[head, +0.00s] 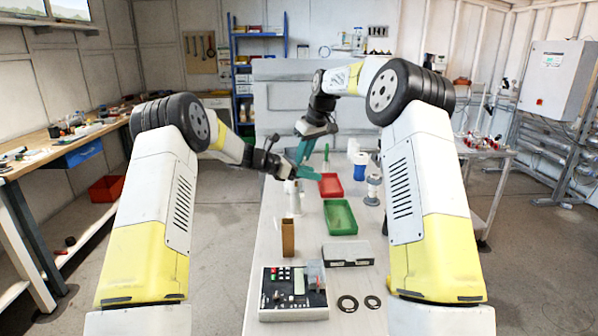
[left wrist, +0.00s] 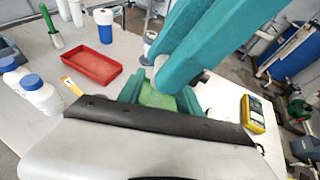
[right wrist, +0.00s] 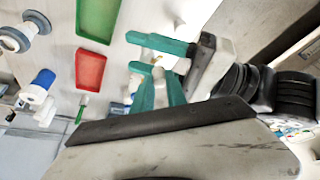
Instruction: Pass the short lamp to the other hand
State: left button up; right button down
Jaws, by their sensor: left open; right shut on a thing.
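My two grippers meet above the middle of the long bench. My right gripper (head: 303,151) reaches down from the upper right, its teal fingers shut on the short lamp. The lamp is almost fully hidden; a small pale piece (right wrist: 159,76) between those fingers in the right wrist view seems to be part of it. My left gripper (head: 304,173) comes in from the left just below, with its fingers open. In the right wrist view the left gripper's spread fingers (right wrist: 150,57) are close by the right fingertips. I cannot tell whether they touch the lamp.
Below lie a red tray (head: 331,186) and a green tray (head: 340,217). A blue and white container (head: 361,167) stands to the right. A brown holder (head: 288,238), a control box (head: 293,294), a grey case (head: 347,254) and two black rings (head: 347,304) are nearer.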

pick_arm(q)
jog(key=shift+w+d+f, duration=0.1)
jog(key=shift+d+f, duration=0.05)
jog(key=shift+d, duration=0.2)
jog(key=shift+c, duration=0.2)
grip_shut()
pick_arm(e)
jog(key=c, duration=1.4)
grip_release()
jog(key=shift+c, duration=0.2)
jog(key=shift+o, duration=0.9)
